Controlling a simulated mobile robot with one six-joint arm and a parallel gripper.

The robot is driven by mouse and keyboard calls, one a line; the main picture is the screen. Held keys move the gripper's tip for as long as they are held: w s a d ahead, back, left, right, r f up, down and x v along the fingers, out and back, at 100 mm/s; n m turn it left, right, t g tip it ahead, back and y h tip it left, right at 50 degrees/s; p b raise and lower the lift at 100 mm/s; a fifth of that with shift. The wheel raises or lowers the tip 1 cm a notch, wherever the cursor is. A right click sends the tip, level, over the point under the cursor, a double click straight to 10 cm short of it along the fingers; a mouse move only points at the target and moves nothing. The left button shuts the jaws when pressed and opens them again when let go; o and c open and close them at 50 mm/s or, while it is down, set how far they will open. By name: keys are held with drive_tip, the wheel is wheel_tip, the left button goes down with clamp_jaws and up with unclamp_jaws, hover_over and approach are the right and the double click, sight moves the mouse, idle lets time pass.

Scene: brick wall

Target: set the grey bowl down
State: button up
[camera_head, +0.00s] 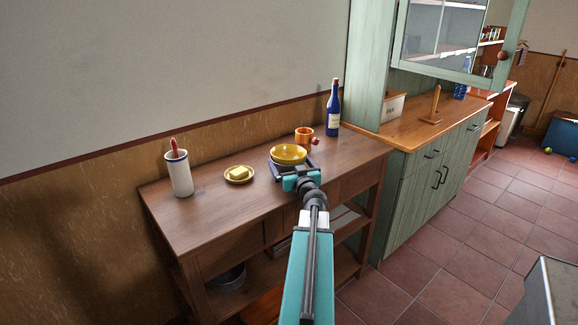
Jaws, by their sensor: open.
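A yellow bowl (288,153) stands upright on the wooden side table, towards its back edge. My gripper (292,166) is open at the near side of this bowl, with its dark fingers spread to either side. I cannot tell whether they touch it. The gripper hides the bowl's lower front. No grey bowl is clearly visible on the tabletop. A grey round vessel (228,277) sits on the table's lower shelf, partly in shadow; I cannot tell whether it is a bowl or a pot.
The front left tabletop is clear. A green cabinet (408,195) adjoins on the right.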

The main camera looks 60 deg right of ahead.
drive_tip(key=shift+c, duration=0.4)
drive_tip(key=c, duration=0.9)
drive_tip(key=shift+r+p, duration=0.25)
drive_tip(key=shift+p, duration=0.05)
